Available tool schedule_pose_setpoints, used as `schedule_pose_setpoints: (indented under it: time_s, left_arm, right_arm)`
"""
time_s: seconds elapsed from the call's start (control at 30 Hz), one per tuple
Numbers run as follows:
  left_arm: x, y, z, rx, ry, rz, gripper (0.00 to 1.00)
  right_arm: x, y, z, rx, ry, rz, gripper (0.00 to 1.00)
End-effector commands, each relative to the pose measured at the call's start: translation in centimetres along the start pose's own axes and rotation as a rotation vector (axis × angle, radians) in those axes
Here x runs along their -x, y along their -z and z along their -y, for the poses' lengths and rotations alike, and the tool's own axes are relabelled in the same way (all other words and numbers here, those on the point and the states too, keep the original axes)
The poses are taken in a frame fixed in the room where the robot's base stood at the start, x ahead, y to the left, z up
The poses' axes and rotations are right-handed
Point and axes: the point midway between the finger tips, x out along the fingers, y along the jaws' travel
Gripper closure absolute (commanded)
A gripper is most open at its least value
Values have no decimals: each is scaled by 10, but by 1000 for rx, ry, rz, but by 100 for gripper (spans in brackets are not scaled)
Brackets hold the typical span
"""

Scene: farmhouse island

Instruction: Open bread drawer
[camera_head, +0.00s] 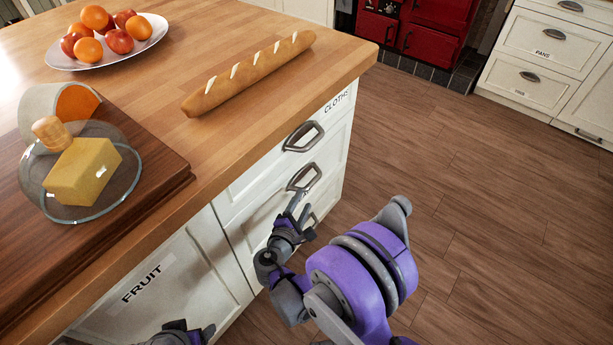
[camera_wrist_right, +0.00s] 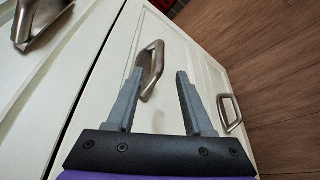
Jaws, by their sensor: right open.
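The white island has a drawer labelled CLOTHS (camera_head: 337,100) at its corner, with a metal handle (camera_head: 303,136). Below it is a second drawer with a similar handle (camera_head: 304,177). I cannot read a bread label on any front. The visible drawer fronts look shut. My right gripper (camera_head: 299,207) is open and empty in front of the lower drawers, close to the second handle. In the right wrist view a handle (camera_wrist_right: 152,68) shows between the open fingers (camera_wrist_right: 159,76); contact is not clear. My left gripper (camera_head: 182,334) shows only partly at the bottom edge.
On the wooden top are a baguette (camera_head: 250,74), a fruit plate (camera_head: 105,57) and a glass dome over butter (camera_head: 82,172) on a dark board (camera_head: 158,181). A FRUIT front (camera_head: 146,285) lies left. Wooden floor (camera_head: 480,190) is free to the right.

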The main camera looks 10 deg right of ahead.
Motion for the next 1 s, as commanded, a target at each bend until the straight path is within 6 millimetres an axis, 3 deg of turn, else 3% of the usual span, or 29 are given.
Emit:
schedule_pose_setpoints:
  time_s: [0.6, 1.0]
  left_arm:
    - [-15, -4, 0, 0, 0, 4, 27]
    - [-16, -4, 0, 0, 0, 4, 27]
  right_arm:
    - [-97, -1, 0, -1, 2, 1, 48]
    - [-105, -1, -1, -1, 2, 0, 48]
